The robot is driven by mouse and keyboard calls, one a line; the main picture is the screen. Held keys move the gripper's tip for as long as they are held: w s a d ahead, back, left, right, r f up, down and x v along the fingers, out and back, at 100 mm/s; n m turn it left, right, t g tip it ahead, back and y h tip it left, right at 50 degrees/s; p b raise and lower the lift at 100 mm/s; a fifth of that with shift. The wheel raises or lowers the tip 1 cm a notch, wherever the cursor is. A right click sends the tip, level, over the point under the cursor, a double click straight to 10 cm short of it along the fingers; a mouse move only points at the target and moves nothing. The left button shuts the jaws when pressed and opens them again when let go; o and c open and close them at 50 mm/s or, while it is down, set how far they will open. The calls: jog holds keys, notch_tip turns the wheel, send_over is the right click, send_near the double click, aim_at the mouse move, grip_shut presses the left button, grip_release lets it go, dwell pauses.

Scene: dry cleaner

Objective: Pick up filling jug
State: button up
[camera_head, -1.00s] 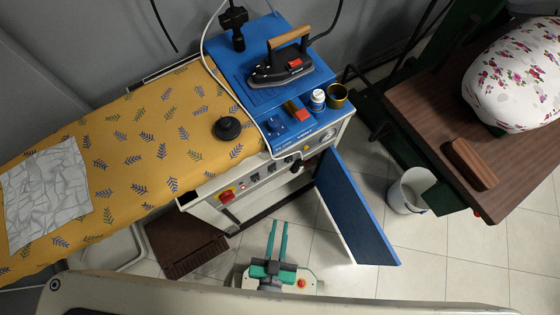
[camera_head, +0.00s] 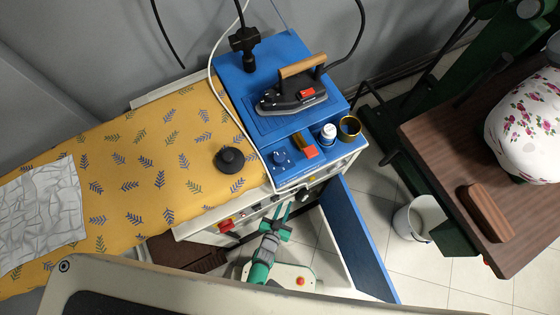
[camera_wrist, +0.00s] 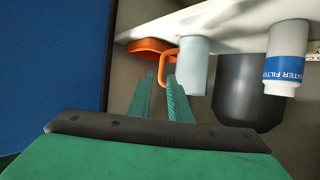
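My gripper (camera_head: 280,213) points into the open cabinet under the ironing table's control panel. The jug is hidden in the head view.
An orange object (camera_wrist: 148,45) is left of the handle. The open blue door (camera_head: 358,240) bounds the cabinet's right side in the head view. A white bucket (camera_head: 420,217) stands on the floor.

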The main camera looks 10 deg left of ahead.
jog(key=shift+x, duration=4.25)
jog(key=shift+a+r, duration=0.1)
jog(key=shift+a, duration=0.05)
grip_shut()
